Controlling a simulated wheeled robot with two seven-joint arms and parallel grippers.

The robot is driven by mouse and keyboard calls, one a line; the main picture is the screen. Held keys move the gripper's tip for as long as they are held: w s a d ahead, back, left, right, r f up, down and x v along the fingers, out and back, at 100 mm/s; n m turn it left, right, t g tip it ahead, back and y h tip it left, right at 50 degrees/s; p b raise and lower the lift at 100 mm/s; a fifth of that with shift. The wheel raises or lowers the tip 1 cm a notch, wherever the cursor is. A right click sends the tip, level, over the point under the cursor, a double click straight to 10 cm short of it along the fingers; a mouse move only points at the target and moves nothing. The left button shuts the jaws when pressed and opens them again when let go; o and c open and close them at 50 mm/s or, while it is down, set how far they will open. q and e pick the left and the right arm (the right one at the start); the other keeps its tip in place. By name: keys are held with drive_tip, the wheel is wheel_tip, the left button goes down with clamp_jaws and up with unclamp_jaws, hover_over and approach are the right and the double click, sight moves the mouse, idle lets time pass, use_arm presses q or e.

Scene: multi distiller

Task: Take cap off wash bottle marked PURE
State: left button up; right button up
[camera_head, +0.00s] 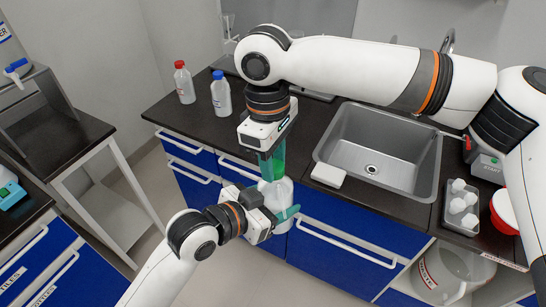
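A translucent white wash bottle (276,192) is upright in front of the blue counter cabinets. My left gripper (285,215) reaches in from the lower left, and its teal fingers are around the bottle's lower body. A green cap (277,170) is at the top of the bottle. My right gripper (271,163) points down from above with its teal fingers on either side of the green cap. I cannot tell whether the cap touches the bottle neck. No PURE marking is readable on the bottle.
A red-capped bottle (184,83) and a blue-capped bottle (220,94) stand on the dark counter at the back left. A metal sink (375,165) is right of my grippers. A tray of white items (461,205) and a red-rimmed bowl (503,210) are at the right.

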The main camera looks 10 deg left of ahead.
drive_tip(key=shift+c, duration=1.3)
drive_tip(key=shift+n, duration=0.3)
drive_tip(key=shift+c, duration=0.2)
drive_tip(key=shift+r, duration=0.3)
drive_tip(key=shift+a+r, duration=0.1)
drive_tip(key=shift+r, duration=0.75)
